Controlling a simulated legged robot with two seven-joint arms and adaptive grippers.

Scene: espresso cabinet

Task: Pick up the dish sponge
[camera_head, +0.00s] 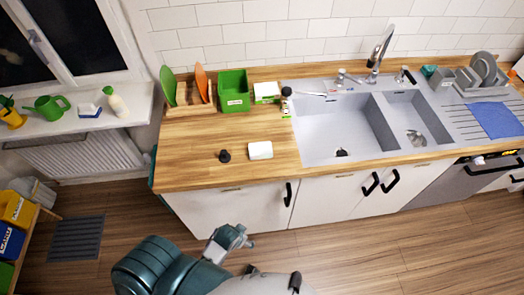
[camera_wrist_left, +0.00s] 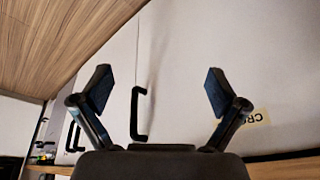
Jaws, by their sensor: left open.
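A small white block (camera_head: 260,150) lies flat on the wooden counter, left of the sink. It may be the dish sponge, but I cannot tell for sure. A small teal item (camera_head: 428,71) behind the sink, right of the faucet, could also be a sponge. My left gripper (camera_head: 235,238) is in front of the cabinet, below the counter top and apart from both. In the left wrist view my left gripper (camera_wrist_left: 160,88) is open, with nothing between its fingers. That view shows cabinet fronts and floor, no sponge. My right gripper is not in view.
A small black object (camera_head: 224,156) stands left of the white block. The sink (camera_head: 335,125) is to the right. Black cabinet handles (camera_head: 288,194) stick out.

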